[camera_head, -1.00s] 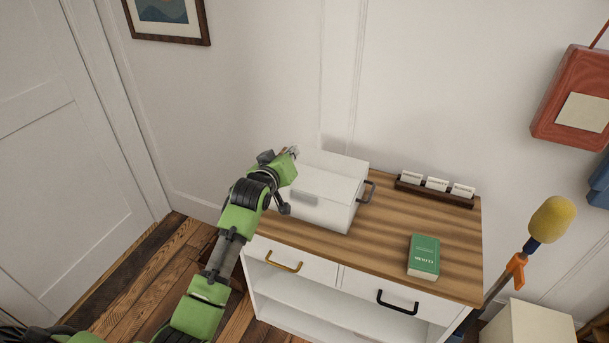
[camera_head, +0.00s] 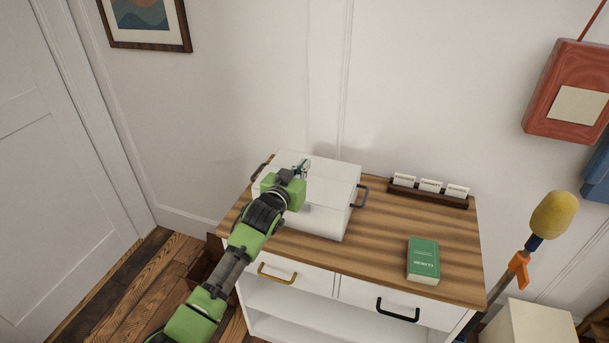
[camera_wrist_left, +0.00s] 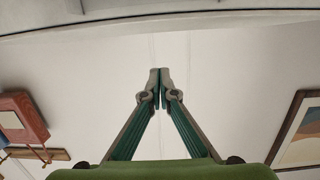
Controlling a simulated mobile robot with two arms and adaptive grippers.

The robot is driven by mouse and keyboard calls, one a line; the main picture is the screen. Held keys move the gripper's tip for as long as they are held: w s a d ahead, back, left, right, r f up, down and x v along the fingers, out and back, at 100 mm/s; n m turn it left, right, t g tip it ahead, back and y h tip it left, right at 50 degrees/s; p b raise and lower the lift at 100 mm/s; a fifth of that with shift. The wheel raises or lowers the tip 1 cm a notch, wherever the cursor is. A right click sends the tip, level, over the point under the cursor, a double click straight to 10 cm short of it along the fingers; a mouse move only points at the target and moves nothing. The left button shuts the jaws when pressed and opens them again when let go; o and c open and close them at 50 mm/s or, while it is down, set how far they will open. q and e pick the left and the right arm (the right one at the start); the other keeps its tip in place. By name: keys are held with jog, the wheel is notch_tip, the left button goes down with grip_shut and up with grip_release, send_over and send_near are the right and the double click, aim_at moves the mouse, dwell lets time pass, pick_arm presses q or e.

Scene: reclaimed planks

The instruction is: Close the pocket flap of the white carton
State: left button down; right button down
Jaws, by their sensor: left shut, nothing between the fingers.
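The white carton (camera_head: 335,182) stands on the wooden top of a cabinet, with a dark handle at each end. Its top looks flat and closed in the head view, with a seam across it; part of its front and left is hidden behind my left arm. My left gripper (camera_head: 303,168) is over the carton's top, left of its middle. Whether it touches the top I cannot tell. In the left wrist view its fingertips (camera_wrist_left: 159,75) meet with nothing between them. My right gripper is not in view.
A green book (camera_head: 423,258) lies near the front right, and a dark rack with white cards (camera_head: 430,192) stands along the back. The wall is close behind.

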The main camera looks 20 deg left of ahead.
pick_arm(q)
jog(key=f, duration=0.1)
jog(key=w+f, duration=0.1)
jog(key=f, duration=0.1)
jog(key=shift+f, duration=0.5)
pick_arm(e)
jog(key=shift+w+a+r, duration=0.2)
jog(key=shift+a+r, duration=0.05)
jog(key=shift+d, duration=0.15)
